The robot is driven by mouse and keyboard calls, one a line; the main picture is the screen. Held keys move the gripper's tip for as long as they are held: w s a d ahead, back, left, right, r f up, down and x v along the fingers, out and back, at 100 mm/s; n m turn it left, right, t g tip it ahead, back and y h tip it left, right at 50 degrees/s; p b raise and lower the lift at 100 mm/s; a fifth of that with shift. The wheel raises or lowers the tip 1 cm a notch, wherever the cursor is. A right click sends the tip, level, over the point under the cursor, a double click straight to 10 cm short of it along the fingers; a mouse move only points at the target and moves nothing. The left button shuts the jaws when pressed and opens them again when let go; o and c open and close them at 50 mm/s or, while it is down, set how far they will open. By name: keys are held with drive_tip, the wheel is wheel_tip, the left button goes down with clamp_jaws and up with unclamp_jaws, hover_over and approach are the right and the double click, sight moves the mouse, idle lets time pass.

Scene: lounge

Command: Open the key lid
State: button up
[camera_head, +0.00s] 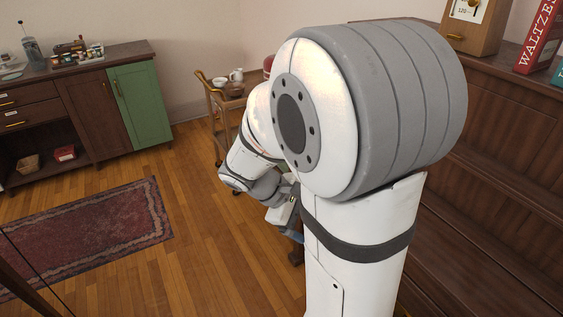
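A dark brown wooden upright piano (497,122) fills the right side of the view. Below its upright front panel is a broad dark brown surface (475,245), which appears to be the shut key lid; no keys show. My arm covers the left part of it. My gripper (288,226) is low in the middle of the view, at the piano's left end, mostly hidden behind my own arm links. Its fingertips cannot be made out, nor whether it touches the piano.
A metronome (476,22) and a red book (540,38) stand on top of the piano. A wooden cart (213,97) with crockery stands behind my arm. A cabinet (88,105) with a green door is at the back left. The floor near the red rug (95,233) is clear.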

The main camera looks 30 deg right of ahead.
drive_tip(key=shift+o, duration=1)
drive_tip(key=w+d+f+n+h+b, duration=0.4)
drive_tip(key=w+d+f+n+h, duration=0.1)
drive_tip(key=w+d+f, duration=0.1)
drive_tip(key=shift+w+d+f+n+h, duration=0.25)
drive_tip(key=shift+w+f, duration=0.25)
drive_tip(key=shift+f, duration=0.35)
drive_tip(key=w+d+f+n+t+h+b, duration=0.25)
drive_tip(key=w+f+n+t+h, duration=0.2)
drive_tip(key=w+f+n, duration=0.3)
drive_tip(key=w+d, duration=0.1)
drive_tip(key=d, duration=0.6)
drive_tip(key=shift+r+m+b, duration=0.25)
drive_tip(key=shift+m+b, duration=0.15)
drive_tip(key=shift+b, duration=0.05)
drive_tip(key=shift+w, duration=0.1)
